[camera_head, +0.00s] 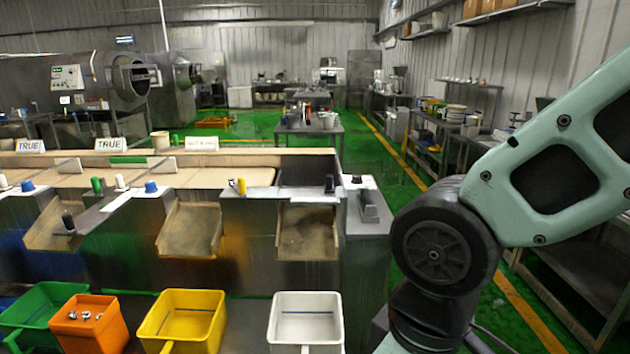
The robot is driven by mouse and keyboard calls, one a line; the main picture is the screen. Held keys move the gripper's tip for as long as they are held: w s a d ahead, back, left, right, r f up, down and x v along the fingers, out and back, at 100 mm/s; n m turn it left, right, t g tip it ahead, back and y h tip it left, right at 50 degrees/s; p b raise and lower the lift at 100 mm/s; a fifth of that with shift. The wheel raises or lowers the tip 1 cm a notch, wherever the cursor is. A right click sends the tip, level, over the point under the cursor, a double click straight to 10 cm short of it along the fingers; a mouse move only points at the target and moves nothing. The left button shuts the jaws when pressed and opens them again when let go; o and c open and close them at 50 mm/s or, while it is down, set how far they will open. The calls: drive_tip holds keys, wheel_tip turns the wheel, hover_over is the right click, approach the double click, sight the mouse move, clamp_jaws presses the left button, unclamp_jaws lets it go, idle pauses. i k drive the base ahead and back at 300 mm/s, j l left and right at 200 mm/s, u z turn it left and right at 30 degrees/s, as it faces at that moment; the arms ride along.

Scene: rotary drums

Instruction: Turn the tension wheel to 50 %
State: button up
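I cannot pick out a tension wheel with a percent scale in this view. The nearest machine is a long steel bench (290,273) with several small knobs along its top, among them a blue knob (151,187), a yellow knob (241,186) and a black knob (329,184). A black lever-like part (368,205) sits at its right end. My green arm crosses the right side of the view, and its round black joint is part of me. My gripper is out of view.
Green, orange, yellow (184,320) and white (306,322) bins stand before the bench, below sloped chutes (189,230). Rotary drums (130,82) stand at the back left. A green-floored aisle (385,190) runs right of the bench, with shelves (450,130) beyond.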

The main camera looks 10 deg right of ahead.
sight(356, 179)
drive_tip(key=i+l+u, duration=0.5)
drive_tip(key=l+u, duration=0.35)
drive_tip(key=i+l, duration=0.2)
drive_tip(key=l, duration=0.3)
drive_tip(key=i+l, duration=0.15)
drive_tip(key=l, duration=0.3)
drive_tip(key=i+l, duration=0.2)
drive_tip(key=l, duration=0.3)
drive_tip(key=i+l, duration=0.15)
drive_tip(key=l, duration=0.35)
drive_tip(key=i+l, duration=0.2)
drive_tip(key=l, duration=0.3)
drive_tip(key=i+l, duration=0.15)
drive_tip(key=l, duration=0.3)
drive_tip(key=i+l, duration=0.2)
drive_tip(key=l, duration=0.3)
drive_tip(key=i+l, duration=0.15)
drive_tip(key=l, duration=0.35)
